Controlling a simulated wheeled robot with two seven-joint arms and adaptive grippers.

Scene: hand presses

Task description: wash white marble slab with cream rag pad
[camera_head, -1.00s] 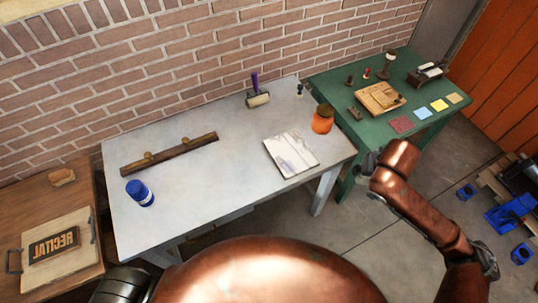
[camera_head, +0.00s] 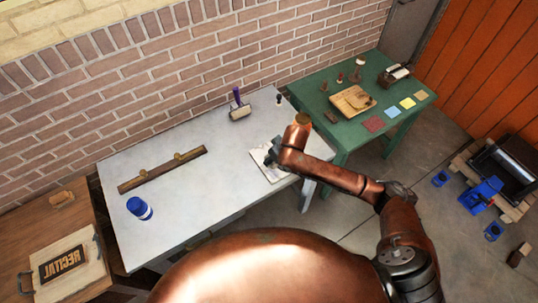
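The white marble slab (camera_head: 269,173) lies flat on the pale grey table, near its right end. My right arm reaches in from the right, and my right gripper (camera_head: 271,152) is over the slab, covering part of it. The fingers are small and dark, so I cannot tell whether they are open, hold anything, or touch the slab. I cannot make out a cream rag pad for certain; a small tan block (camera_head: 62,198) sits on the brown table at the left. My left gripper is out of view.
The grey table (camera_head: 190,205) also holds a blue-and-white can (camera_head: 139,208), a dark wooden rail (camera_head: 162,170) and a purple-handled roller (camera_head: 240,108). A green table (camera_head: 350,133) stands at the right.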

